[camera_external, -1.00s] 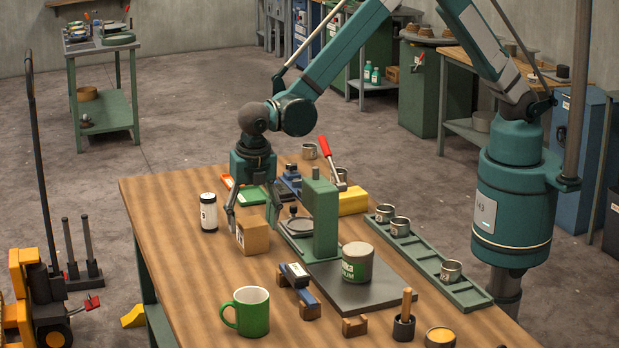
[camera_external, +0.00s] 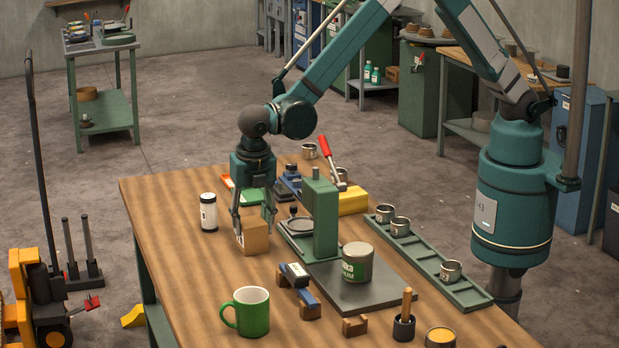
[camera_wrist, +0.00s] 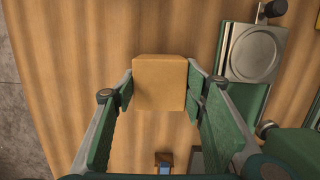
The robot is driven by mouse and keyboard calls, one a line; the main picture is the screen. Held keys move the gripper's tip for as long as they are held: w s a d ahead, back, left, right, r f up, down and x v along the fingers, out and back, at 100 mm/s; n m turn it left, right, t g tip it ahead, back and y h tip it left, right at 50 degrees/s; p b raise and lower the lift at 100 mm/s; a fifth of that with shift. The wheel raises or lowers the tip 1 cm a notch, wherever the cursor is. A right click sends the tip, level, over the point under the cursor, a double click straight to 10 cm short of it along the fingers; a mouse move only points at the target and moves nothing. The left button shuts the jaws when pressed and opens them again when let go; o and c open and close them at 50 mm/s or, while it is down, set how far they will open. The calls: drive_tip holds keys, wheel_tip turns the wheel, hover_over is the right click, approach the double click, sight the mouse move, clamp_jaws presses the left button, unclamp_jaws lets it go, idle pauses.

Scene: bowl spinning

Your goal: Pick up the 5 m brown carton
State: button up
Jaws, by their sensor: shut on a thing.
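The brown carton (camera_external: 257,236) is a small box with a pale label, standing near the left side of the wooden table. My gripper (camera_external: 256,220) reaches down over it from above, with a finger on either side. In the wrist view the carton (camera_wrist: 160,83) sits between the two fingertips (camera_wrist: 160,90), and my gripper is shut on it. The carton appears to be at table level; any gap beneath it cannot be made out.
A green press-like stand (camera_external: 318,215) is close on the right of the carton. A white canister (camera_external: 208,212) stands just left. Bare tabletop (camera_external: 200,270) lies in front left.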

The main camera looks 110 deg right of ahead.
drive_tip(key=shift+r, duration=0.1)
drive_tip(key=shift+r+b, duration=0.3)
drive_tip(key=shift+r, duration=4.6)
drive_tip(key=shift+r, duration=0.1)
